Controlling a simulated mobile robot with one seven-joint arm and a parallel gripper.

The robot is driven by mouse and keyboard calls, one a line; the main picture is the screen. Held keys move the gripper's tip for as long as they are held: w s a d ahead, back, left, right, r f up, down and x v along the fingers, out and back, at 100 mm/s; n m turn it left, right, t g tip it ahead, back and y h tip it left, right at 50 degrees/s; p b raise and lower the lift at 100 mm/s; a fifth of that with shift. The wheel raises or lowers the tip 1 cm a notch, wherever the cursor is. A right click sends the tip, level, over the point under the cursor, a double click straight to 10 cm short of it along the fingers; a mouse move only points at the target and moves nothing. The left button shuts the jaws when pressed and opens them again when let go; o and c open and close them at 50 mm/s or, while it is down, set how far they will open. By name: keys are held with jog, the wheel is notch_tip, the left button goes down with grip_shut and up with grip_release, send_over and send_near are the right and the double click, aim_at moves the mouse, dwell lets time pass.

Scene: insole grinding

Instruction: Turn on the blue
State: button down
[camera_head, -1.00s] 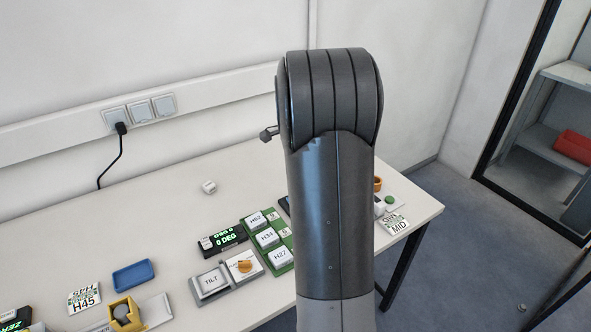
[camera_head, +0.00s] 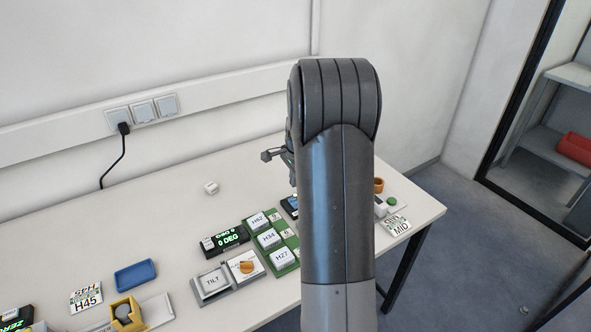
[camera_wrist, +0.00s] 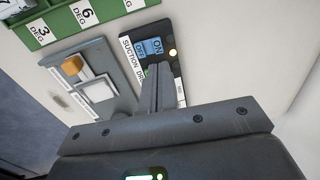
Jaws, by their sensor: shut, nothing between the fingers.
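A small lit yellowish lamp (camera_wrist: 172,52) is right of the switch.
A grey panel with an orange knob (camera_wrist: 72,65) and white button lies left of the switch panel. A green board (camera_wrist: 62,22) with number labels is beyond. In the head view, a blue tray (camera_head: 135,275) and yellow holder (camera_head: 127,313) are farther left; the table's back is mostly clear.

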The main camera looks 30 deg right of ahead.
aim_at(292, 199)
jog(key=f, duration=0.4)
jog(key=w+f, duration=0.1)
jog(key=f, duration=0.1)
jog(key=shift+f, duration=0.2)
jog(key=shift+w+f, duration=0.1)
jog(key=shift+w+f+g, duration=0.15)
jog(key=shift+f+g, duration=0.1)
jog(key=shift+g, duration=0.15)
jog(key=shift+s, duration=0.2)
